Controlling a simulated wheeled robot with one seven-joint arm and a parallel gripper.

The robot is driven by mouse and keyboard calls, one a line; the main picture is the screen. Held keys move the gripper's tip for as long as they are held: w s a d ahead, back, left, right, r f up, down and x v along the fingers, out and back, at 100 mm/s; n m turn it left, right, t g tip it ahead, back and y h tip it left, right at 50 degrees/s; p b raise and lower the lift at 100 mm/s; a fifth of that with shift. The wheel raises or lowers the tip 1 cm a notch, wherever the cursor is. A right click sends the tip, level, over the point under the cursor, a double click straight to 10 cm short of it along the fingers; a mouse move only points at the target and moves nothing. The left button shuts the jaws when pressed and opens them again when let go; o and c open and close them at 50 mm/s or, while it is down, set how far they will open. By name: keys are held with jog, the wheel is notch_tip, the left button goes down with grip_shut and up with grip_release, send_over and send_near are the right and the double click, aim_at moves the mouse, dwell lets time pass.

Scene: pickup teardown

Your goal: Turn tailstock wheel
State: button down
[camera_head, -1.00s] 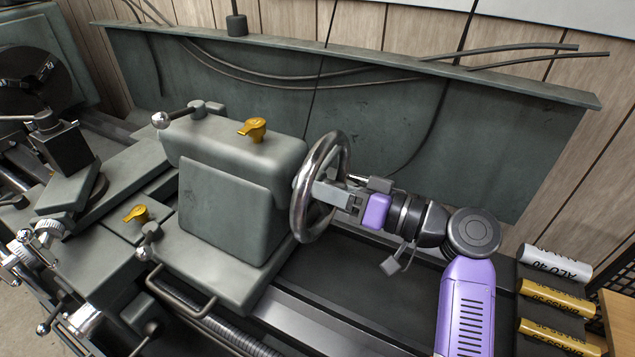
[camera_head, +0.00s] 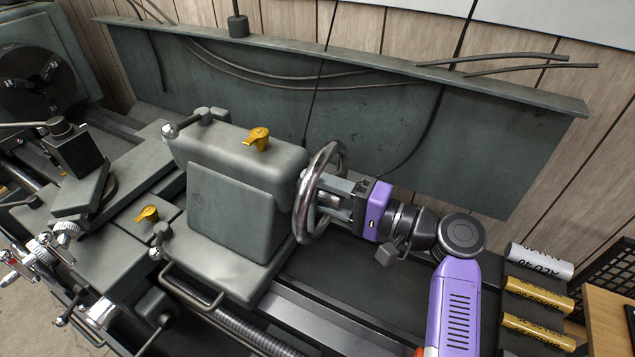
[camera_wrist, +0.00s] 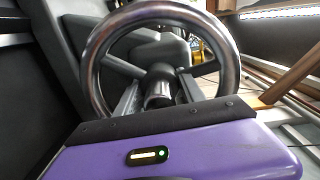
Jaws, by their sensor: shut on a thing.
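The tailstock wheel (camera_head: 303,204) is a shiny metal ring on the right end of the grey-green tailstock (camera_head: 232,196). It also shows large in the wrist view (camera_wrist: 92,62), with spokes running to a dark hub. My gripper (camera_head: 328,196) reaches in from the right. Its two grey fingers pass into the ring near the hub and are shut on the wheel's central part. In the wrist view the fingers (camera_wrist: 158,90) lie on either side of a short metal cylinder at the centre. The exact contact is partly hidden by the rim and my purple gripper body.
Yellow levers (camera_head: 257,138) sit on the tailstock and beside it. A green back panel (camera_head: 480,150) with cables stands behind. Labelled cylinders (camera_head: 540,262) lie at the right, near a wooden surface (camera_head: 610,315). Lathe bed rails run below the wheel.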

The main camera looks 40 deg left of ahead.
aim_at(343, 201)
jog(key=shift+w+m+p, duration=0.1)
jog(key=shift+m+p, duration=0.2)
jog(key=shift+m, duration=0.3)
jog(key=shift+f, duration=0.1)
jog(key=c, duration=1.1)
grip_release()
jog(key=shift+o, duration=0.2)
jog(key=b+v, duration=0.1)
jog(key=v, duration=0.6)
jog(key=shift+w+d+b, duration=0.1)
jog(key=shift+d+b, duration=0.2)
jog(key=shift+d, duration=0.15)
